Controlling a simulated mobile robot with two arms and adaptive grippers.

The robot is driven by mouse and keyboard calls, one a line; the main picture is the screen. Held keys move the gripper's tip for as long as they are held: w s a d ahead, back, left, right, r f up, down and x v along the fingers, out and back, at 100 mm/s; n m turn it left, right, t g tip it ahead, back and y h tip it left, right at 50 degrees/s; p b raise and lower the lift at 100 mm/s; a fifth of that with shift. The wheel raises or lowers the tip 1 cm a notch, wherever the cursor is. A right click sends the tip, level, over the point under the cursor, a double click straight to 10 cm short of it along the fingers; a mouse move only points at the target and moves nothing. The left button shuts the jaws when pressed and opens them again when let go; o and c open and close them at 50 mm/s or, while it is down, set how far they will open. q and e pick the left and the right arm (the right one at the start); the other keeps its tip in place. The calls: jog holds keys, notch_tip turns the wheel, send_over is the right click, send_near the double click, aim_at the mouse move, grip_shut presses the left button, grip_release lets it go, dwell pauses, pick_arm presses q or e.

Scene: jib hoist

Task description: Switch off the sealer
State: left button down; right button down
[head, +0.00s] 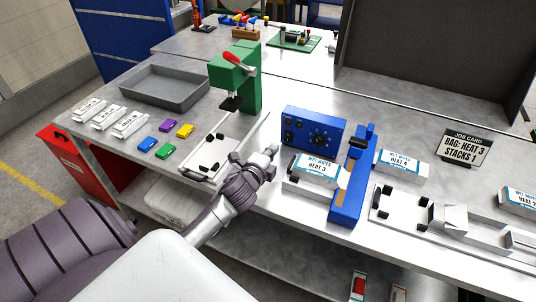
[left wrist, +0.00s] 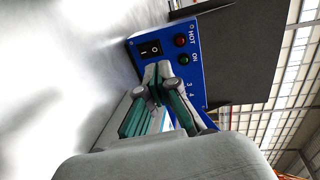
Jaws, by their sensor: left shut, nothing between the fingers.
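The blue sealer (head: 314,128) stands mid-bench, with a dial on its control box and a blue sealing arm (head: 349,178) on its right. In the left wrist view its panel shows a black rocker switch (left wrist: 151,48) marked I and O, a dark red HOT lamp (left wrist: 180,41) and a dark green ON lamp (left wrist: 184,59). I cannot tell which way the switch is pressed. My left gripper (head: 270,154) is shut and empty, just in front of the box's left end. In the left wrist view its fingertips (left wrist: 158,72) are close to the switch; contact is unclear.
A wet wipes pack marked HEAT 3 (head: 316,168) lies at the sealer, right of my gripper. A green press (head: 250,80) with a red handle stands behind left. A grey tray (head: 165,88), a HEAT 4 pack (head: 401,163) and a job card (head: 466,146) are also on the bench.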

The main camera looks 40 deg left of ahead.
pick_arm(q)
jog(key=s, duration=0.1)
jog(key=s+r, duration=0.1)
jog(key=s+d, duration=0.1)
jog(key=shift+s+r, duration=0.15)
jog(key=shift+r, duration=0.15)
pick_arm(e)
jog(key=shift+s+a+f, duration=0.1)
jog(key=shift+s+a, duration=0.05)
jog(key=shift+s, duration=0.3)
jog(key=shift+s+a+f, duration=0.1)
jog(key=shift+s, duration=0.3)
jog(key=shift+d, duration=0.1)
jog(key=shift+w+d, duration=0.15)
jog(key=shift+d, duration=0.05)
